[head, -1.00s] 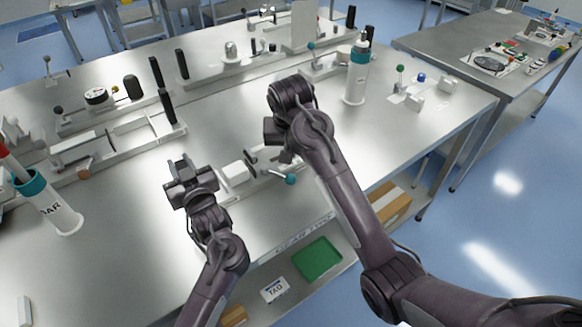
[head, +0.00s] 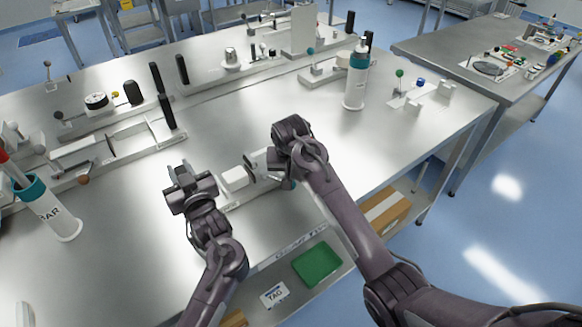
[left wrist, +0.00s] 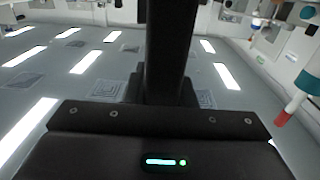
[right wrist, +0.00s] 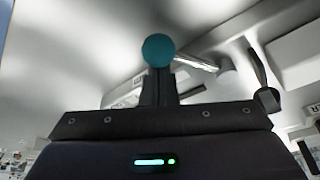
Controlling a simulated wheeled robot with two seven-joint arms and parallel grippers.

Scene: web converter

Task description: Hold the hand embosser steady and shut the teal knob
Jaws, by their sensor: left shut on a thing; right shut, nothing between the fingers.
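The hand embosser, with a white block (head: 235,178) on a low pale base, stands near the table's front edge between my grippers. My left gripper (head: 181,174) is shut at its left end; the gripped part is hidden in the head and left wrist views. The teal knob (head: 291,184) is at the embosser's right end, mostly hidden behind my right gripper (head: 274,160). In the right wrist view the teal knob (right wrist: 158,50) shows as a ball just past my shut, empty fingertips. I cannot tell whether they touch it.
A white bottle with a teal collar (head: 355,80) stands behind and right of my right arm. A white container with a teal rim (head: 55,215) stands at the left. Metal fixtures (head: 120,140) with dark posts line the back left. The middle of the table is clear.

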